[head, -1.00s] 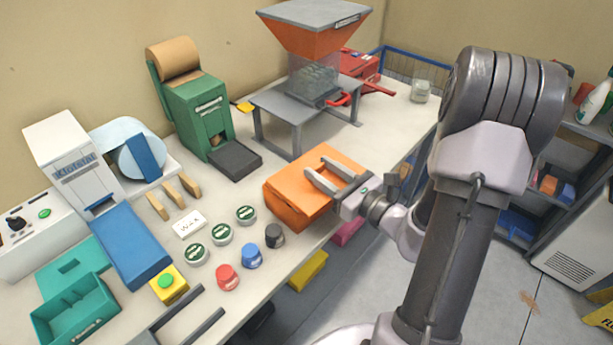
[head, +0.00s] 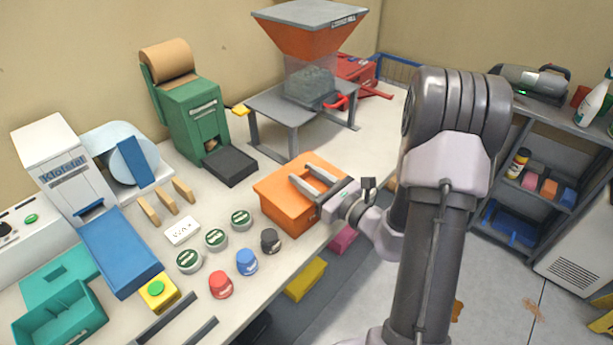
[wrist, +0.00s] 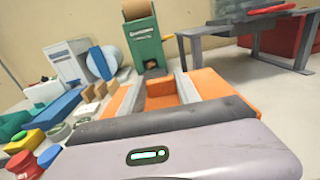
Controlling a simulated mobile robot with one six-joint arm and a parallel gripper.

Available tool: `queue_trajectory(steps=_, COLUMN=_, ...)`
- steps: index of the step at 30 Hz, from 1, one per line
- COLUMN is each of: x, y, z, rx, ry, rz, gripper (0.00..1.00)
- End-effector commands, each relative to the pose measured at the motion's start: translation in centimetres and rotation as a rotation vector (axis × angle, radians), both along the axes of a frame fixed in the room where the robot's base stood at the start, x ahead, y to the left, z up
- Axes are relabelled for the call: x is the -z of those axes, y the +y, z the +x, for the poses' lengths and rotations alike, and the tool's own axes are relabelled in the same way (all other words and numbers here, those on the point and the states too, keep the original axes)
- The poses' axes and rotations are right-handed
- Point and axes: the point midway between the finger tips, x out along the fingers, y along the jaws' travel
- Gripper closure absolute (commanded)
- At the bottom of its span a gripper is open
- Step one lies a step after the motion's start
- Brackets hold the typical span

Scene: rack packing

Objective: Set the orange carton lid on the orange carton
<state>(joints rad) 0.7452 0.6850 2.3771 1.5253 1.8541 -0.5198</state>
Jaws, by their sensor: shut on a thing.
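The orange carton (head: 285,213) stands near the front edge of the bench. The orange carton lid (head: 313,162) lies over its top; seams are hard to make out, so I cannot tell if it is fully seated. My gripper (head: 302,172) reaches in from the right, level over the top, with its fingers shut on the lid. In the wrist view, a raised orange part of the lid (wrist: 163,97) shows between the two fingers (wrist: 160,88), with flat orange surface at both sides. The lid's near edge is partly hidden by my gripper.
A green dispenser (head: 193,115) with a black tray (head: 230,167) stands behind left. A grey stand (head: 290,105) with an orange hopper is behind. Several round tins and caps, including a black cap (head: 270,241), lie in front left. Bare bench (head: 375,125) shows at the back right.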

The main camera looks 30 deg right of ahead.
Motion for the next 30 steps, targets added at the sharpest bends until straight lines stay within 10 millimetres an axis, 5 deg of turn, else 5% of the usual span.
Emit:
queue_trajectory(steps=4, x=0.3, y=0.0, z=0.0, rx=0.0, ry=0.0, rz=0.0, gripper=1.0)
queue_trajectory(steps=5, x=0.3, y=0.0, z=0.0, rx=0.0, ry=0.0, rz=0.0, gripper=0.55)
queue_trajectory(steps=8, x=0.3, y=0.0, z=0.0, rx=0.0, ry=0.0, rz=0.0, gripper=0.39)
queue_trajectory(steps=16, x=0.2, y=0.0, z=0.0, rx=0.0, ry=0.0, rz=0.0, gripper=0.39)
queue_trajectory(steps=20, x=-1.4, y=0.0, z=0.0, rx=0.0, ry=0.0, rz=0.0, gripper=0.39)
queue_trajectory(steps=30, x=-1.1, y=-2.7, z=-8.6, rx=0.007, ry=0.001, rz=0.002, gripper=0.39)
